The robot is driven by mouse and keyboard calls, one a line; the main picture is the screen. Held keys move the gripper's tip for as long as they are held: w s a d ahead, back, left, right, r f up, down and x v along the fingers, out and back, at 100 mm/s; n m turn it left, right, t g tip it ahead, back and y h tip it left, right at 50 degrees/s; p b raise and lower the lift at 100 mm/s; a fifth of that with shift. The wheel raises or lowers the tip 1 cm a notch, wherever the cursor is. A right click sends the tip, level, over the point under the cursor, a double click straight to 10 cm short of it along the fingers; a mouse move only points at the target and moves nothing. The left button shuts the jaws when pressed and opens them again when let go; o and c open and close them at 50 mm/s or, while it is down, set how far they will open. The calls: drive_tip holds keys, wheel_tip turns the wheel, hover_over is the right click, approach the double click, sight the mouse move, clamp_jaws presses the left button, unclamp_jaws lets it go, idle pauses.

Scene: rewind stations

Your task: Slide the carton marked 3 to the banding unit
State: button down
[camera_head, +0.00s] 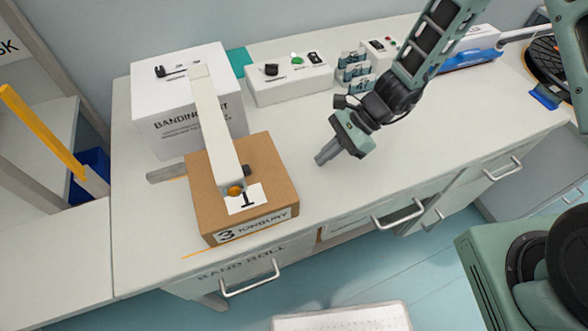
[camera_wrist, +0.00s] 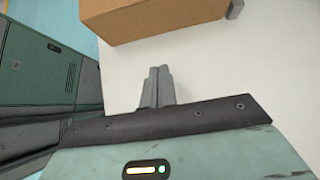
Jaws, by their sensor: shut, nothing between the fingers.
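The brown carton marked 3 (camera_head: 272,170) sits on the white counter, under the arm of the banding unit (camera_head: 180,90). Its label (camera_head: 253,224) reads "3 TONBURY" and faces the front. The unit's pale arm (camera_head: 213,115) reaches forward over the carton's top. My gripper (camera_head: 322,158) is shut and empty, to the right of the carton and apart from it, above the counter. In the wrist view the closed fingers (camera_wrist: 157,84) point toward the carton (camera_wrist: 150,18), with bare counter between them.
A white control box (camera_head: 288,85) with a green button and several small boxes marked 47 (camera_head: 353,72) stand behind my gripper. A blue-trimmed device (camera_head: 468,55) and a black reel (camera_head: 545,60) are at the right. The counter right of the carton is clear. Drawer handles (camera_head: 398,216) stick out in front.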

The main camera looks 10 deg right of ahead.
sight(297, 180)
drive_tip(key=x, duration=0.3)
drive_tip(key=shift+s+a+f, duration=0.1)
drive_tip(key=shift+a+f, duration=0.1)
drive_tip(key=shift+a, duration=0.1)
drive_tip(key=shift+s+a+f+p, duration=0.1)
drive_tip(key=shift+s+a+p, duration=0.2)
drive_tip(key=shift+a, duration=0.4)
drive_tip(key=shift+s+a+f+p, duration=0.1)
drive_tip(key=shift+a+p, duration=0.3)
drive_tip(key=shift+a, duration=0.3)
drive_tip(key=shift+s+a+f+p, duration=0.15)
drive_tip(key=shift+a+p, duration=0.2)
drive_tip(key=shift+a, duration=0.4)
drive_tip(key=a+b, duration=0.2)
drive_tip(key=s+a+b, duration=0.1)
drive_tip(key=a+b, duration=0.1)
drive_tip(key=a, duration=0.1)
drive_tip(key=shift+s+a+f, duration=0.1)
drive_tip(key=shift+s+f, duration=0.1)
drive_tip(key=shift+s+a+r, duration=0.1)
drive_tip(key=shift+a+r, duration=0.1)
drive_tip(key=shift+a, duration=0.15)
